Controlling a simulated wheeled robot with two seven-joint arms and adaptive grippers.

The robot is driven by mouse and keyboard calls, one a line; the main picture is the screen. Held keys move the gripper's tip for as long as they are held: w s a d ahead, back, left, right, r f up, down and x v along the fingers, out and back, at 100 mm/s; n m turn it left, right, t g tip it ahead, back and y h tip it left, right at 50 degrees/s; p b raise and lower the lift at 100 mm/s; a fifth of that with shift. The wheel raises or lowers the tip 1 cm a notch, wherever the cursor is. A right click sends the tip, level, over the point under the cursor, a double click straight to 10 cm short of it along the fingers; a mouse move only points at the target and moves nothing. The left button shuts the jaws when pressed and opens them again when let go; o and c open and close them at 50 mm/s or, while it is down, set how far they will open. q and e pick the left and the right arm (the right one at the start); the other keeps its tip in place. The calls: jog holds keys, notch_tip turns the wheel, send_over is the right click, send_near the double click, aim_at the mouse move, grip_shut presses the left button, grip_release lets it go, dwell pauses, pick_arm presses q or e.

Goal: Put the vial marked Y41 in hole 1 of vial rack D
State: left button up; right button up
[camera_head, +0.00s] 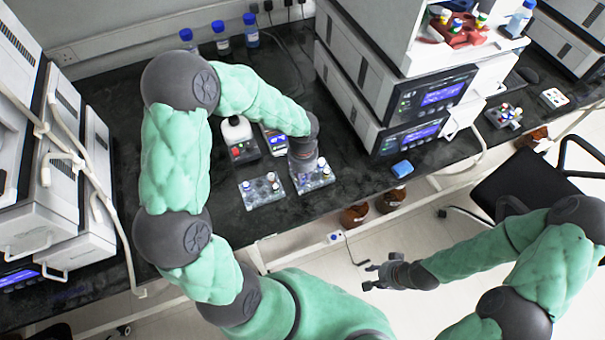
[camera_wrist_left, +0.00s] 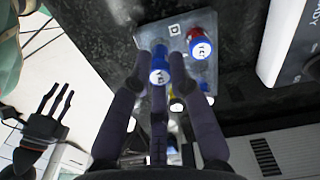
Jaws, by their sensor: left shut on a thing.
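Vial rack D (camera_wrist_left: 146,36), a grey plate with a letter D label, lies below my left gripper in the left wrist view. In the head view this rack (camera_head: 321,182) stands near the bench's front edge. My left gripper (camera_head: 303,166) points down over it, its fingers mostly hidden by the arm. In the wrist view the left gripper (camera_wrist_left: 164,62) is shut on a blue-capped vial (camera_wrist_left: 160,64) at the rack. The cap's marking is too small to read, and its lower end is hidden. My right gripper (camera_head: 372,274) is open and empty, away from the bench.
A second rack (camera_head: 257,193) stands left of rack D. Stacked instruments (camera_head: 400,120) bound the right side.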

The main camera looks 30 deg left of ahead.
pick_arm(q)
jog(key=shift+f+b, duration=0.9)
jog(key=shift+f, duration=0.15)
dwell(1.0)
jog(key=o, duration=0.9)
jog(key=o, duration=0.3)
jog(key=shift+r, duration=0.15)
jog(key=shift+r+p, duration=2.4)
jog(key=shift+r, duration=0.5)
